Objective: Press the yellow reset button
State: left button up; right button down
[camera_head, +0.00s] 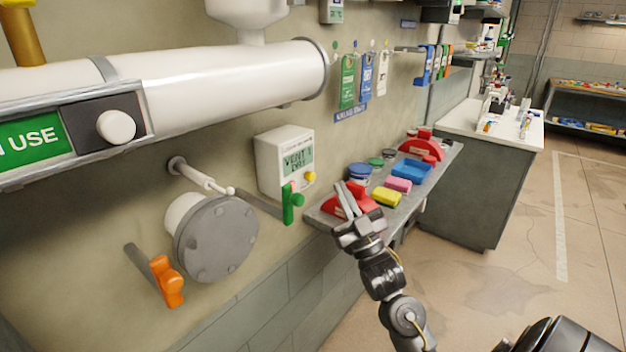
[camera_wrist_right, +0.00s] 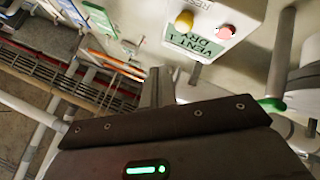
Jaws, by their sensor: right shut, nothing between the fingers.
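The yellow button (camera_head: 310,176) sits on the lower right front of a white wall box (camera_head: 277,150) with a green display. In the right wrist view the yellow button (camera_wrist_right: 184,20) is beside a red button (camera_wrist_right: 226,32) on the same box. My right gripper (camera_head: 347,192) is shut and empty, with its fingers pointing up, to the right of the box and apart from the button. In the right wrist view its fingers (camera_wrist_right: 157,84) show below the box, not touching the button. My left gripper is not in view.
A green-handled lever (camera_head: 289,204) stands just below the box. A shelf (camera_head: 325,217) with red holders, a blue tray (camera_head: 411,170) and sponges lies behind my right gripper. A large white pipe (camera_head: 220,82) runs above left; an orange valve handle (camera_head: 167,282) is lower left.

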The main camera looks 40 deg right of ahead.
jog(key=shift+w+a, duration=0.2)
jog(key=shift+w, duration=0.5)
jog(key=shift+w+a, duration=0.2)
jog(key=shift+w, duration=0.45)
jog(key=shift+w+a, duration=0.2)
jog(key=shift+w, duration=0.5)
jog(key=shift+w+a, duration=0.1)
jog(key=shift+w, duration=0.1)
dwell(0.4)
jog(key=shift+w, duration=0.2)
jog(key=shift+w+a, duration=0.2)
jog(key=shift+w, duration=0.3)
dwell(0.7)
jog(key=shift+s, duration=0.2)
jog(key=shift+s+d, duration=0.25)
jog(key=shift+s, duration=0.45)
jog(key=shift+s+d+p, duration=0.2)
jog(key=shift+s+d, duration=0.05)
jog(key=shift+s, duration=0.55)
jog(key=shift+s+d+p, duration=0.2)
jog(key=shift+s+d, duration=0.05)
jog(key=shift+s, duration=0.55)
jog(key=shift+s+d+p, duration=0.2)
jog(key=shift+s+d, duration=0.05)
jog(key=shift+s, duration=0.55)
